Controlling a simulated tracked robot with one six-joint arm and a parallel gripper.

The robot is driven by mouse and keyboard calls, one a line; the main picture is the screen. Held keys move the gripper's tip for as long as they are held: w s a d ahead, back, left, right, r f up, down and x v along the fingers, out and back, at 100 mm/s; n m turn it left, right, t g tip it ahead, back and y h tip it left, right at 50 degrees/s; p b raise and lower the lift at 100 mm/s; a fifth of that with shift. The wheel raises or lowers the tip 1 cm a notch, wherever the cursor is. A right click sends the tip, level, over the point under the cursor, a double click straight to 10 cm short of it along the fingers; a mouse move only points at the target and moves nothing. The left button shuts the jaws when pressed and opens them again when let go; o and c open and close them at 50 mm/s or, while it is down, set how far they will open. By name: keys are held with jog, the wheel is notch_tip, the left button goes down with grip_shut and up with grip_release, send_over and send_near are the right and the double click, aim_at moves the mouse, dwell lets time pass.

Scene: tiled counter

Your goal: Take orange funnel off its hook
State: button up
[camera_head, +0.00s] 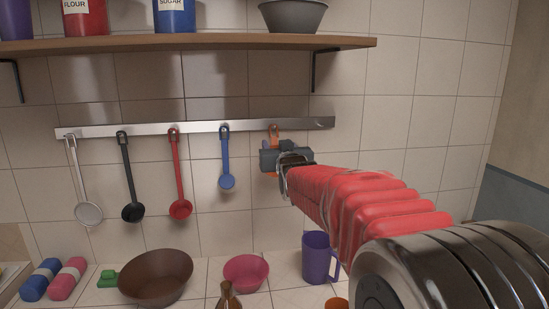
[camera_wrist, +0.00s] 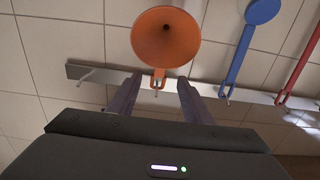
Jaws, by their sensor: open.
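The orange funnel (camera_wrist: 165,38) hangs by its looped tab from a hook on the metal rail (camera_wrist: 240,94). In the head view only its orange tab (camera_head: 274,131) and a sliver below show; my gripper (camera_head: 283,160) hides the rest. In the wrist view, which looks upside down, my gripper (camera_wrist: 159,82) is open. Its two fingers stand on either side of the funnel's tab, with a gap on each side. The hook (camera_wrist: 157,92) passes through the loop.
A blue ladle (camera_head: 227,172) hangs left of the funnel, then a red ladle (camera_head: 179,200), a black ladle and a white strainer. A wooden shelf (camera_head: 200,44) runs above the rail. A purple mug (camera_head: 315,257) and bowls stand on the counter below.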

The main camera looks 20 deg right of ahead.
aim_at(275, 140)
jog(key=shift+w+d, duration=0.2)
jog(key=shift+w, duration=0.7)
jog(key=shift+w+d, duration=0.2)
jog(key=shift+w, duration=0.65)
grip_shut()
